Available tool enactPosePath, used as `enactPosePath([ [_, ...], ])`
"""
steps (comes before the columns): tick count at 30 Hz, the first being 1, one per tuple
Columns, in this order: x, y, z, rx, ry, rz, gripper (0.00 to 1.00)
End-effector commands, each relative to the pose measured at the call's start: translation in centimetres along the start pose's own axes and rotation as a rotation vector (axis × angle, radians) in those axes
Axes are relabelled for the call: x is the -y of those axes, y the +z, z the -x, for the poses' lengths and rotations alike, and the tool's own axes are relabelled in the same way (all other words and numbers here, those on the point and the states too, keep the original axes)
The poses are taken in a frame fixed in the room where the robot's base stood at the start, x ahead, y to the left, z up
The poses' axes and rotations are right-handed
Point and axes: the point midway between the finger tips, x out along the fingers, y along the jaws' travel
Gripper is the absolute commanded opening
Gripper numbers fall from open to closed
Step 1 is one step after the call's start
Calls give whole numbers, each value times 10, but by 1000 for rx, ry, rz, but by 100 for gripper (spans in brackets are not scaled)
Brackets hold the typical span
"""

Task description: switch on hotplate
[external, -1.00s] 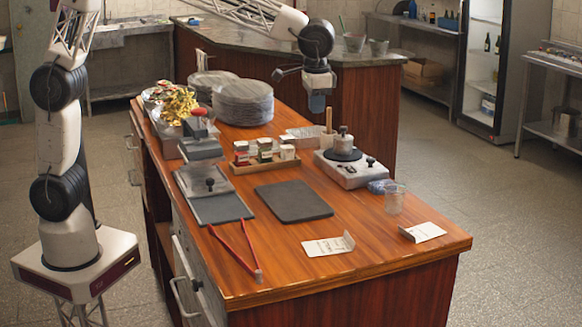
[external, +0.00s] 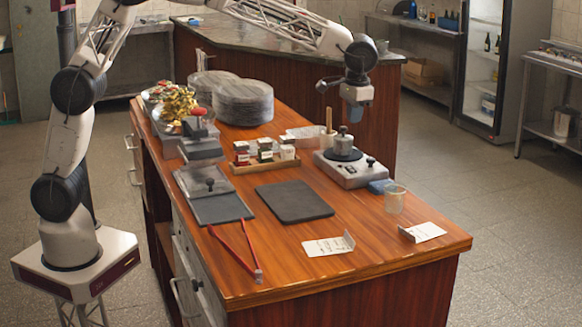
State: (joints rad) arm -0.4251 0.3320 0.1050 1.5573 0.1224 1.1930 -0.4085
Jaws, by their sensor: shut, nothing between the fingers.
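The hotplate (external: 340,175) is a pale box with a dark round plate on top, at the right side of the wooden counter.
A blue sponge (external: 379,187) and a glass beaker (external: 395,200) stand right of the hotplate. A tray of spice boxes (external: 264,156) is to its left. A dark slab (external: 293,201) and red tongs (external: 238,251) lie nearer the front. Two cards stand near the front edge.

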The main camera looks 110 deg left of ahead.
Motion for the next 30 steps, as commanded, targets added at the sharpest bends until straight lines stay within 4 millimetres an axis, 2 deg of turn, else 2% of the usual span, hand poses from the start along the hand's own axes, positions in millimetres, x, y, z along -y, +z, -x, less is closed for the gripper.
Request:
enactPosePath([
  [5,0,0,-3,0,0,0,0],
  [11,0,0,-17,2,-1,0,0],
  [30,0,0,-108,2,-1,0,0],
])
